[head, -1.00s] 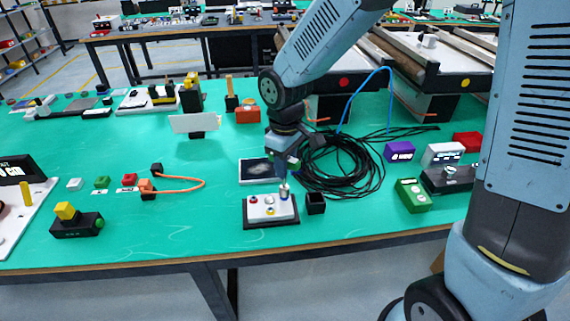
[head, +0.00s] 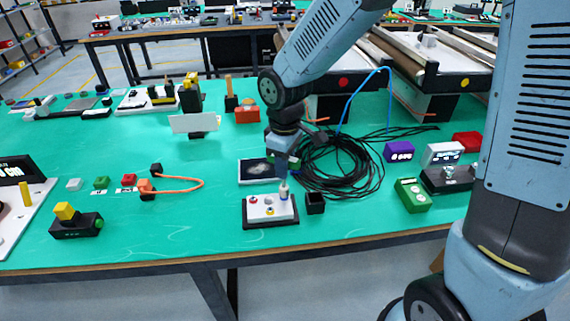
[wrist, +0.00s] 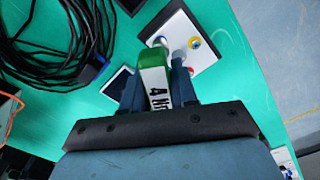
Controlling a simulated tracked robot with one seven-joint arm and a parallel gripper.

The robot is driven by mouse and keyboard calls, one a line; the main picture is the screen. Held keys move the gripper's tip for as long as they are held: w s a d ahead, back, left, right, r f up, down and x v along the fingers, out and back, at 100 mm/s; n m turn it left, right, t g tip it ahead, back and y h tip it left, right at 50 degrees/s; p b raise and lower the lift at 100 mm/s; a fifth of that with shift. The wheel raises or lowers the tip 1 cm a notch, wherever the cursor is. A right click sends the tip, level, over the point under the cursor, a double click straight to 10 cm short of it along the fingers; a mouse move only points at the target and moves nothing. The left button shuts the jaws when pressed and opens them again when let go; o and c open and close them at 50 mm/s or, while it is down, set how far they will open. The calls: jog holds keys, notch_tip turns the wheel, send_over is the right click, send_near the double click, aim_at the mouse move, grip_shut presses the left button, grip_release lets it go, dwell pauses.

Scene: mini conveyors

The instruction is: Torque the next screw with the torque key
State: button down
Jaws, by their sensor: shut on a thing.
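My gripper (head: 284,164) is shut on the torque key, a green tool with a white label (wrist: 155,82) in the wrist view. The key points down at the white screw plate (head: 262,206) on its black base. Its pale lower end (head: 284,192) is at the plate's right rear; contact with a screw cannot be told. A screw with a red mark (head: 253,200) sits at the plate's left and one with a yellow mark (head: 270,211) at its front.
A small black open box (head: 315,203) stands right of the plate. A dark flat panel (head: 256,171) lies behind it. A black cable coil (head: 345,180) lies behind to the right. A green box (head: 412,195) is farther right. Free table lies left of the plate.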

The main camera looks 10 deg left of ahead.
jog(key=shift+f, duration=0.65)
dwell(0.3)
jog(key=m, duration=0.5)
jog(key=shift+m, duration=0.4)
jog(key=m, duration=0.5)
jog(key=shift+a, duration=0.15)
jog(key=m, duration=1.2)
jog(key=shift+a, duration=0.1)
jog(key=shift+r, duration=0.1)
